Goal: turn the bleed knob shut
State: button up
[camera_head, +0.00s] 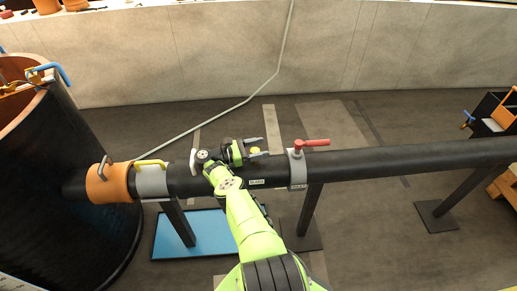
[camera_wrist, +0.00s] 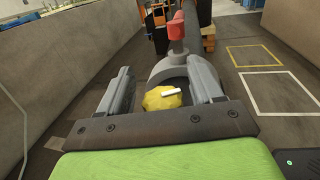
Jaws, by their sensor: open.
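The bleed knob (camera_wrist: 160,99) is yellow with a white mark on its top. In the wrist view it lies between the two grey fingers of my gripper (camera_wrist: 160,74), with gaps to both sides. In the head view my gripper (camera_head: 258,148) is open over the black pipe (camera_head: 400,158), left of a grey clamp with a red handle. The knob (camera_head: 255,150) shows there as a small yellow patch between the fingers. Whether either finger touches it, I cannot tell. The knob's base is hidden.
The red handle (camera_head: 312,143) stands just beyond my fingertips and also shows in the wrist view (camera_wrist: 176,27). A yellow lever (camera_head: 150,163) is at the pipe's left end, by an orange collar (camera_head: 108,184) and a dark tank (camera_head: 50,190). A blue tray (camera_head: 205,238) lies below.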

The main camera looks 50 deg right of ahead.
notch_tip(320, 180, up, 9)
jog(key=p, duration=0.6)
